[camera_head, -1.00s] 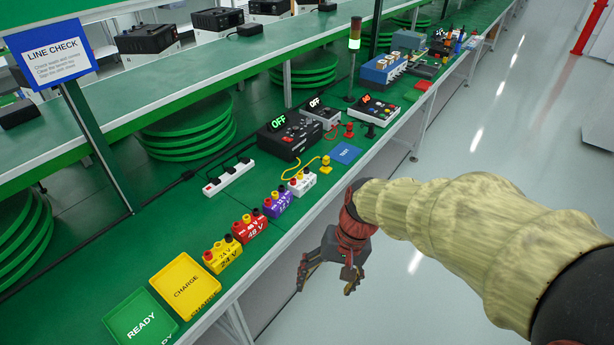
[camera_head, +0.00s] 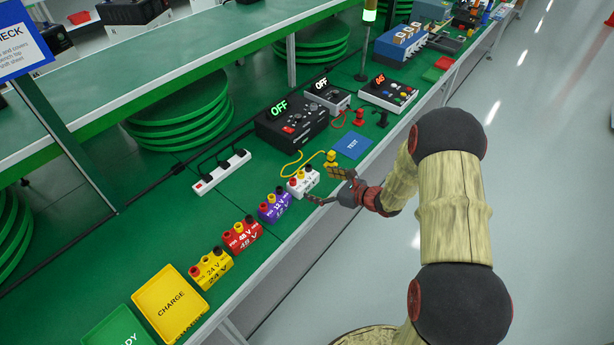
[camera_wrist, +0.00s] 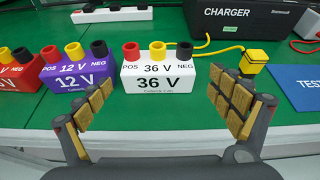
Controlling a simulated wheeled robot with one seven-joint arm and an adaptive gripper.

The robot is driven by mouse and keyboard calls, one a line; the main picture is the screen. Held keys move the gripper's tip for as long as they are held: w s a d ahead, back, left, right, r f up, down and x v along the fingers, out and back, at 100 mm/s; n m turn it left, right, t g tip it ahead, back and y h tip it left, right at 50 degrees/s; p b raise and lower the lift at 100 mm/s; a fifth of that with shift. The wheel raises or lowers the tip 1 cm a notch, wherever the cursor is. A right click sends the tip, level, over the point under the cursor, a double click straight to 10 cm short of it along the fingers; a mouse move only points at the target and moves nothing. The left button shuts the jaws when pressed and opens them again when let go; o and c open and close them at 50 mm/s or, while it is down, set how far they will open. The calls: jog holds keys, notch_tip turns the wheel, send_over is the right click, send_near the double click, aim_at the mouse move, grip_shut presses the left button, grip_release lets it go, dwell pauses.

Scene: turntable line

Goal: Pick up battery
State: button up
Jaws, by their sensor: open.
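The white 36 V battery (camera_wrist: 158,78) stands upright in the wrist view, between and just beyond the fingertips of my gripper (camera_wrist: 168,105). It has red, yellow and black terminals on top. In the head view the same white battery (camera_head: 303,182) is at the bench's front edge, and my gripper (camera_head: 326,186) is open beside it, not visibly touching it. A purple 12 V battery (camera_head: 274,207), a red 48 V battery (camera_head: 241,237) and a yellow 24 V battery (camera_head: 211,269) stand in a row to its left.
A yellow plug (camera_wrist: 253,62) on a cable stands close to my right finger. The blue TEST mat (camera_head: 353,146) lies right of it, and the black charger (camera_head: 291,128) is behind. A power strip (camera_head: 221,172) and a yellow CHARGE tray (camera_head: 170,303) are to the left.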

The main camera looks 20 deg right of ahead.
aim_at(306, 180)
jog(key=shift+w+a, duration=0.15)
jog(key=b+x, duration=0.3)
jog(key=x, duration=0.4)
jog(key=shift+w+a, duration=0.1)
jog(key=shift+a, duration=0.1)
jog(key=shift+c, duration=1.1)
jog(key=c, duration=1.1)
jog(key=shift+r, duration=0.1)
jog(key=shift+c, duration=0.4)
